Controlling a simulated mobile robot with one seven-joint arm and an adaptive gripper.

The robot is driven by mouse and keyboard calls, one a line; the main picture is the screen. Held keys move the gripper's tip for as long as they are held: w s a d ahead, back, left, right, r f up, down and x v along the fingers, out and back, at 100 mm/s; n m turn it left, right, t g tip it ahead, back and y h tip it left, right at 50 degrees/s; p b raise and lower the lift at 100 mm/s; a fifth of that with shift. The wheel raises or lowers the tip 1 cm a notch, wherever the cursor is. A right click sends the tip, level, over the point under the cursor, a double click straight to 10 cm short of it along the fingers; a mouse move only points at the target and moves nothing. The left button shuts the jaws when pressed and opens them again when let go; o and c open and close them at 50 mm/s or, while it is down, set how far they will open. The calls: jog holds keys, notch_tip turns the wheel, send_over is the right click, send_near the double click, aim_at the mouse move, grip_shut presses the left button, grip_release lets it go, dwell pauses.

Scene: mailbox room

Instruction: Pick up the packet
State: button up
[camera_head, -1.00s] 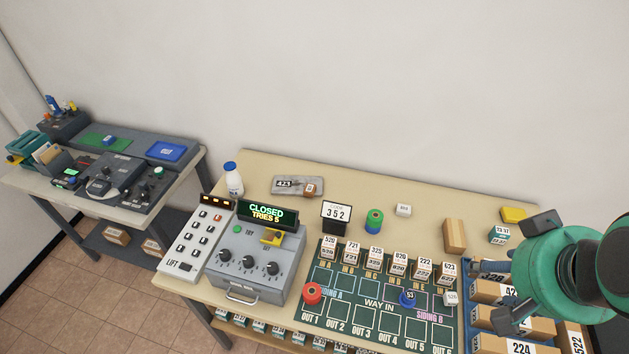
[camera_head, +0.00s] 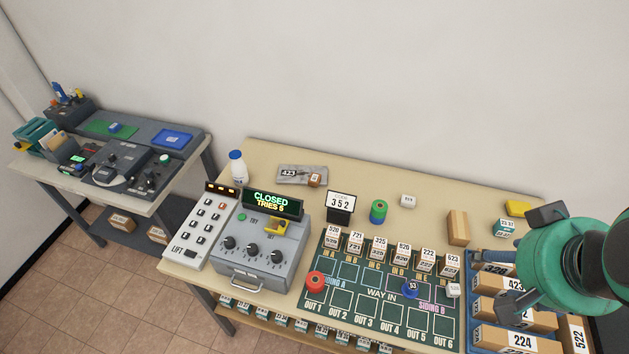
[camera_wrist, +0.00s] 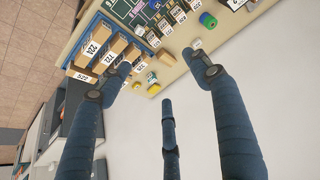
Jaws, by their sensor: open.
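My gripper (camera_head: 517,262) is at the right, above the blue rack of parcels and far from the grey packet. In the wrist view its dark fingers (camera_wrist: 160,78) are spread, with nothing between them. The grey packet is not clearly visible in the wrist view.
A control box (camera_head: 262,250) reading CLOSED and a milk bottle (camera_head: 237,166) stand at the left. A green board (camera_head: 375,300) with numbered blocks fills the front. A blue rack (camera_head: 476,255) holds parcels at the right. A tan block (camera_head: 458,228) stands nearby. The back strip has free room.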

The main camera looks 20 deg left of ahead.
jog(key=w+a+r+m+g+p, duration=0.1)
jog(key=w+a+r+m, duration=0.15)
jog(key=w, duration=0.55)
jog(key=w+a+r+m+p, duration=0.1)
jog(key=w+a+r+m, duration=0.2)
jog(key=w, duration=0.5)
jog(key=w+a+f+m+g+p, duration=0.1)
jog(key=w+a+f+m, duration=0.1)
jog(key=w+a, duration=0.5)
jog(key=w+a+f+m+g+p, duration=0.1)
jog(key=w+a+f+m, duration=0.1)
jog(key=w+a, duration=0.5)
jog(key=w+a+f+m+g+p, duration=0.15)
jog(key=w+a+f+m, duration=0.25)
jog(key=w+a+f, duration=0.7)
jog(key=w+a+f+m+p, duration=0.1)
jog(key=w+a+f+m, duration=0.1)
jog(key=a+f, duration=0.6)
jog(key=w+a+f+m+g+p, duration=0.1)
jog(key=w+a+f+m, duration=0.1)
jog(key=a+f, duration=0.6)
jog(key=shift+w+f, duration=0.6)
jog(key=shift+w, duration=0.2)
jog(key=shift+d+m, duration=0.1)
jog(key=shift+m, duration=0.15)
